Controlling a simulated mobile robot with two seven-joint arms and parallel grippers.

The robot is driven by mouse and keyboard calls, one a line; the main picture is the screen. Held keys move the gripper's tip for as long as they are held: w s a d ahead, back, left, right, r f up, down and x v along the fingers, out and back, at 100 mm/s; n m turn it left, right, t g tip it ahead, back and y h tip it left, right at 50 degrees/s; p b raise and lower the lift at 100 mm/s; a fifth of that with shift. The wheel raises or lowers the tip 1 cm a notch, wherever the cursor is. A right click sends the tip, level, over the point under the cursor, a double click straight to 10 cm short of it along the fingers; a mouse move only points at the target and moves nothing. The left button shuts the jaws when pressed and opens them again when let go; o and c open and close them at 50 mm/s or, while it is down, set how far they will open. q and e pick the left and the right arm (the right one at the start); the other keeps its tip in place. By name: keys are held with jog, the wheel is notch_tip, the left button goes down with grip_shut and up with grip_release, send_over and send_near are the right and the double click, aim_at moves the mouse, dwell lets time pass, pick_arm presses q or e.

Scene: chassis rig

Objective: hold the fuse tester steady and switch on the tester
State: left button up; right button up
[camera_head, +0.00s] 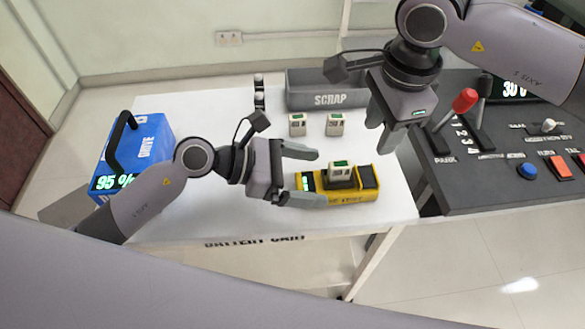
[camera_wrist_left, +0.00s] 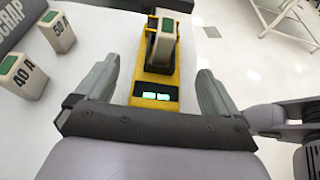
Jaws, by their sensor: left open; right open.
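The yellow fuse tester (camera_head: 345,195) lies near the front right of the white table, with a green-lit display at its left end and a dark block at its right end. A pale fuse with a green top (camera_head: 340,171) stands in its middle. My left gripper (camera_head: 318,177) is open, its fingers on either side of the tester's display end. In the left wrist view the tester (camera_wrist_left: 150,95) lies between the two spread fingers, with gaps visible on both sides. My right gripper (camera_head: 386,138) is open and empty, pointing down above and behind the tester's right end.
Two loose fuses (camera_head: 297,124) (camera_head: 335,124) stand behind the tester, before the grey SCRAP bin (camera_head: 300,90). A blue box (camera_head: 150,150) reading 95 % stands at the left. A dark control console (camera_head: 470,185) with levers and buttons adjoins the table's right side.

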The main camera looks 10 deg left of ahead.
aim_at(322, 180)
pick_arm(q)
jog(key=shift+x, duration=1.95)
jog(key=shift+c, duration=0.4)
jog(key=c, duration=1.2)
jog(key=shift+o, duration=0.2)
pick_arm(e)
jog(key=c, duration=0.7)
jog(key=shift+r, duration=0.1)
grip_shut()
pick_arm(q)
jog(key=shift+f, duration=0.2)
jog(key=shift+a, duration=0.1)
pick_arm(e)
jog(key=r+n, duration=0.1)
jog(key=n, duration=0.4)
jog(key=r+n, duration=0.2)
jog(key=n, duration=0.4)
jog(key=r+n, duration=0.2)
jog(key=n, duration=0.3)
jog(key=shift+s, duration=0.35)
